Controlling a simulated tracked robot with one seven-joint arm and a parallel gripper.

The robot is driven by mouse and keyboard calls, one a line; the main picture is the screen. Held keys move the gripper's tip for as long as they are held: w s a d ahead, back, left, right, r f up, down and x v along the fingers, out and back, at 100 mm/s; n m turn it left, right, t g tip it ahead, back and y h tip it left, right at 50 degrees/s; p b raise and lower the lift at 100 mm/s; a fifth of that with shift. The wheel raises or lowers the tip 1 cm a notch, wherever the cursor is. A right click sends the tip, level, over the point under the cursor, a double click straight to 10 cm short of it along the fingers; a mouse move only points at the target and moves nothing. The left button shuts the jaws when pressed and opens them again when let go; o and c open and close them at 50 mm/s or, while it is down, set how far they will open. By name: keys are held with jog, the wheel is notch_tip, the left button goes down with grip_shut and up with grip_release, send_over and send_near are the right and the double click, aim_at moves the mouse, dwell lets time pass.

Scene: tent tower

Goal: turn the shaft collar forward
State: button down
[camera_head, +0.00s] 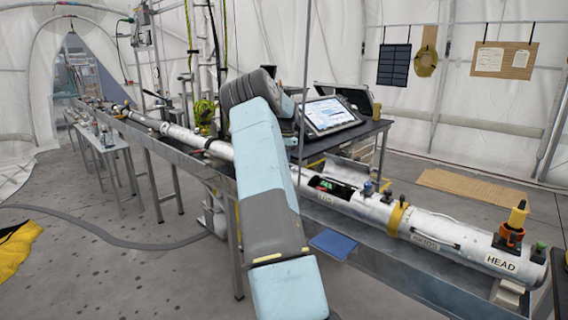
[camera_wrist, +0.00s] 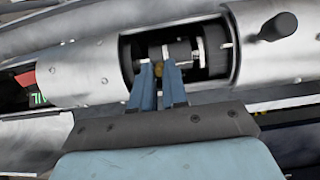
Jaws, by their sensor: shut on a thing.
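In the wrist view, the shaft collar (camera_wrist: 180,52) sits on a shaft inside a dark cut-out window in the silver tube (camera_wrist: 85,60). It has silver and dark bands and a small brass-coloured part. My gripper (camera_wrist: 160,70) reaches into the window from below in the picture. Its two blue fingers are close around the brass-coloured part, which shows between the fingertips. The fingers hide the lower part of the collar. In the head view, the long tube (camera_head: 360,205) lies across metal stands. My fingertips and the collar cannot be made out there, and my arm covers part of the tube.
In the wrist view, a dark knob (camera_wrist: 278,27) stands on the tube right of the window, and a small green display (camera_wrist: 38,98) is at left. In the head view, a laptop (camera_head: 328,114) stands on a table behind the tube. Open floor (camera_head: 110,275) lies at front left.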

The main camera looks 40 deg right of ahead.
jog(key=shift+w+d+r+y, duration=0.1)
jog(key=shift+w+r+y, duration=0.05)
jog(key=shift+w+y, duration=0.15)
dwell(0.4)
jog(key=c, duration=1.1)
grip_release()
jog(key=shift+s, duration=0.15)
jog(key=shift+c, duration=0.2)
jog(key=shift+d, duration=0.1)
notch_tip(320, 180, up, 13)
jog(key=d, duration=0.1)
jog(key=shift+d+r, duration=0.15)
jog(key=shift+d, duration=0.25)
